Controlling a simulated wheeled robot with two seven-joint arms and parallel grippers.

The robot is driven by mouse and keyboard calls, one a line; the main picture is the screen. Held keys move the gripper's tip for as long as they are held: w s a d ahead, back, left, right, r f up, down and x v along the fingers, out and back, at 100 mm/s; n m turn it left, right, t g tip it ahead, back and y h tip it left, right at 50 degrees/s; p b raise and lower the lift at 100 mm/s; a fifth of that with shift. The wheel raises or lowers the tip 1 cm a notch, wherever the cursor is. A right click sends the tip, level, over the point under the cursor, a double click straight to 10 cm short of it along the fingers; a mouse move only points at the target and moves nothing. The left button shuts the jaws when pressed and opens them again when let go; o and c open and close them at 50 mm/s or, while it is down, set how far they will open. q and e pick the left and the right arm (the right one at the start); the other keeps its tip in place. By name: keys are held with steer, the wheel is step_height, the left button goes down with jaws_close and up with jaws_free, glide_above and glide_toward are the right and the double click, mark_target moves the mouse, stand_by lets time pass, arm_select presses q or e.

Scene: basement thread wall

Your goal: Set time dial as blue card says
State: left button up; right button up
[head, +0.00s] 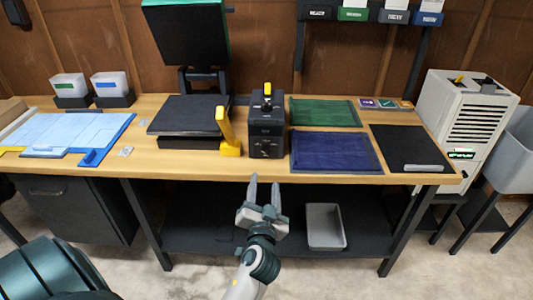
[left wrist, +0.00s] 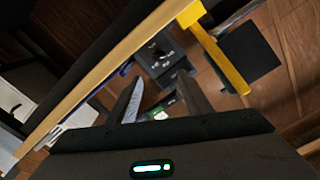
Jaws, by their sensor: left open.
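A dark control box (head: 267,130) with a yellow-topped lever stands upright at the bench's front edge. Its front face has small knobs and white marks, too small to read; I cannot tell which is the time dial. The box also shows in the left wrist view, with a round dark knob (left wrist: 158,52) on its face. A blue label card (head: 430,19) is at the top right of the wall; its text is unreadable, and I cannot tell if it is the blue card. My left gripper (head: 264,182) is open and empty, in front of and below the box. My right gripper is not in view.
A heat press (head: 185,115) with a yellow handle (head: 228,132) stands left of the box. Green (head: 325,112) and blue (head: 335,150) mats lie to its right. Small coloured cards (head: 387,103) lie behind a black mat (head: 410,147). A grey bin (head: 325,226) sits on the lower shelf.

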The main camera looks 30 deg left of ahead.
mark_target(267, 152)
arm_select(q)
steer(key=p+x, duration=0.2)
steer(key=x, duration=1.2)
steer(key=shift+w+a, duration=0.25)
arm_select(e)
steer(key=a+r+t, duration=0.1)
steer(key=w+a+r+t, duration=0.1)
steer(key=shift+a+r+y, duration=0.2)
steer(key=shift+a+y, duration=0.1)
arm_select(q)
steer(key=c, duration=1.1)
